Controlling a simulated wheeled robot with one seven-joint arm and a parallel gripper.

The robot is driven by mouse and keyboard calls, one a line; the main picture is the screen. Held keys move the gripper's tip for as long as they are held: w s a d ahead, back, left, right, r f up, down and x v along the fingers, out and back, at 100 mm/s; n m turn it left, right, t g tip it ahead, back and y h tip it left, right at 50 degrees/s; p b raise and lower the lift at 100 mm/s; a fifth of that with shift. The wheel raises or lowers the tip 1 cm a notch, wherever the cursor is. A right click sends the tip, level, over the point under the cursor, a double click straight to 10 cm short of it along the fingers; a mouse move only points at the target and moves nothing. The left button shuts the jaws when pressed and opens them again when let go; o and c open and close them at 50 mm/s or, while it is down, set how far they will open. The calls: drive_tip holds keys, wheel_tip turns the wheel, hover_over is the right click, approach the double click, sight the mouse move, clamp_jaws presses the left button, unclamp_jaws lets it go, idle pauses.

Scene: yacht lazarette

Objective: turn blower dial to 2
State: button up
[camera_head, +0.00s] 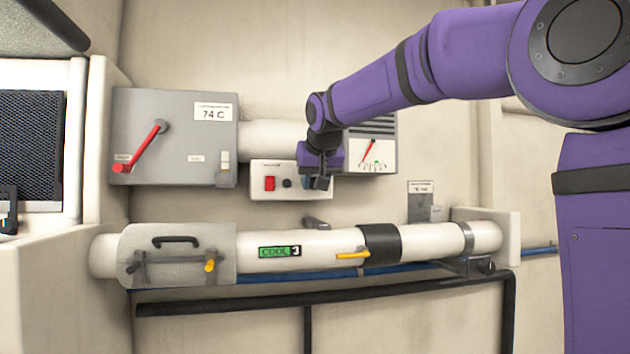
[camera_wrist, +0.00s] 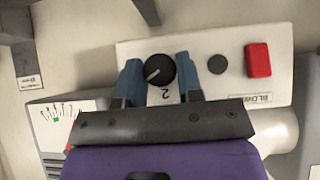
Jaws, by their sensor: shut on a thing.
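The blower panel (camera_head: 258,167) is a white box on the wall, and it shows upside down in the wrist view (camera_wrist: 135,48). Its black round dial (camera_wrist: 159,69) has a white pointer line aimed left and slightly down in the wrist view. A printed 2 (camera_wrist: 165,94) stands just below the dial there, and the pointer is not lined up with it. My gripper (camera_wrist: 158,66) has its two blue fingers on either side of the dial, shut on it. In the head view my gripper (camera_head: 318,182) covers the dial.
The panel also carries a red switch (camera_wrist: 258,60) and a dark round button (camera_wrist: 217,64). A grey box (camera_head: 180,110) with a red lever is at left; a gauge box (camera_head: 384,150) is at right. Below runs a white pipe (camera_head: 330,246) with a yellow lever.

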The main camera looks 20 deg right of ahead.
drive_tip(key=n+h, duration=0.1)
drive_tip(key=h, duration=0.1)
drive_tip(key=n+h, duration=0.1)
drive_tip(key=h, duration=0.1)
drive_tip(key=shift+a+n+h, duration=0.3)
drive_tip(key=shift+a, duration=0.05)
drive_tip(key=n+h, duration=0.1)
drive_tip(key=h, duration=0.1)
drive_tip(key=n+h, duration=0.1)
drive_tip(key=h, duration=0.1)
drive_tip(key=shift+f+n, duration=0.2)
drive_tip(key=shift+n, duration=0.1)
idle(0.5)
drive_tip(key=o, duration=0.9)
drive_tip(key=shift+a, duration=0.1)
